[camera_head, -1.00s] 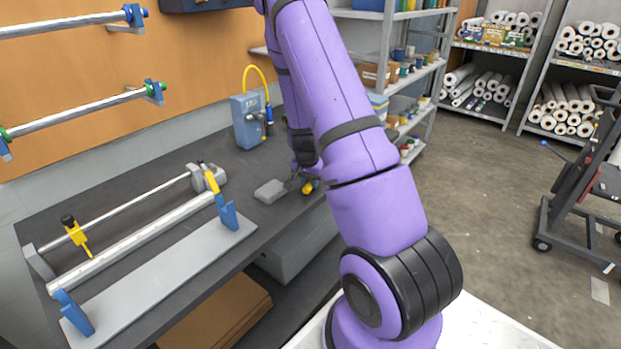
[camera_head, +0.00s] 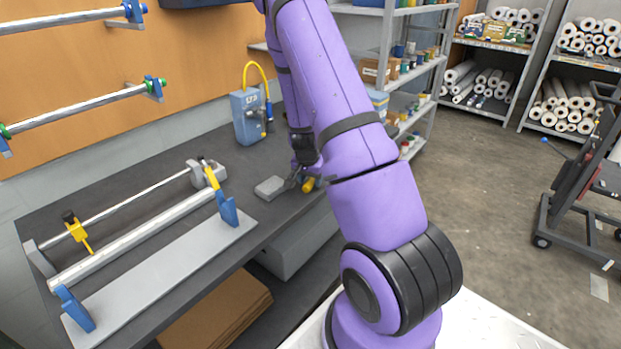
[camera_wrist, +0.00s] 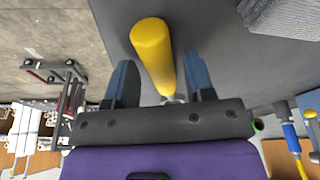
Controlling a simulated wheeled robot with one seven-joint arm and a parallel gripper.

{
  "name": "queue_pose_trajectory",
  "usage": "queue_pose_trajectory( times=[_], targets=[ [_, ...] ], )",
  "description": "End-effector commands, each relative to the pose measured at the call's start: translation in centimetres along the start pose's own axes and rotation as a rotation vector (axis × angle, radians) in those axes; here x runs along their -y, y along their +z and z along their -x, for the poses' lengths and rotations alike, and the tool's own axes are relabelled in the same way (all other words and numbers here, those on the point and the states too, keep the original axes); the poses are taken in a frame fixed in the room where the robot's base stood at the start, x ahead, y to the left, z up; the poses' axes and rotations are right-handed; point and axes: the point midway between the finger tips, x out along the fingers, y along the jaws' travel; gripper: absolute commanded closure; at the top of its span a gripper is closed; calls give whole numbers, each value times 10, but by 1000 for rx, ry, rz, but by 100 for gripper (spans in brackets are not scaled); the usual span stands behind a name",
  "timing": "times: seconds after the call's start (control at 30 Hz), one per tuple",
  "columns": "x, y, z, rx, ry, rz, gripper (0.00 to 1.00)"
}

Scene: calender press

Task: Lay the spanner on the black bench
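A yellow handle with a short grey metal part, which I take to be the spanner (camera_wrist: 155,55), lies between my gripper's fingers in the wrist view. Its far end is hidden by my gripper. It also shows in the head view (camera_head: 308,185), near the right end of the black bench (camera_head: 225,160). My gripper (camera_wrist: 162,82) has its two blue fingers apart, one on each side of the handle, with gaps showing between. In the head view my gripper (camera_head: 305,176) is low over the bench top, partly hidden by my arm. The handle appears to rest on the bench.
A grey block (camera_head: 270,188) lies just left of the handle. A blue-grey box (camera_head: 247,117) with a yellow hose stands behind. A roller rig (camera_head: 140,235) and a pale plate (camera_head: 160,275) take up the bench's left part. Shelves (camera_head: 410,75) stand beyond its right end.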

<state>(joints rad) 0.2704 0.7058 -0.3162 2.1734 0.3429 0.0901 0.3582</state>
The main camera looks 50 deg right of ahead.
Motion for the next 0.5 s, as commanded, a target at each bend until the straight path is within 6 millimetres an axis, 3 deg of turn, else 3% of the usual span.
queue_pose_trajectory(
  times=[0.33,0.5],
  targets=[
    [0,0,2,0,0,0,44],
    [1,0,18,-1,-1,1,44]
  ],
)
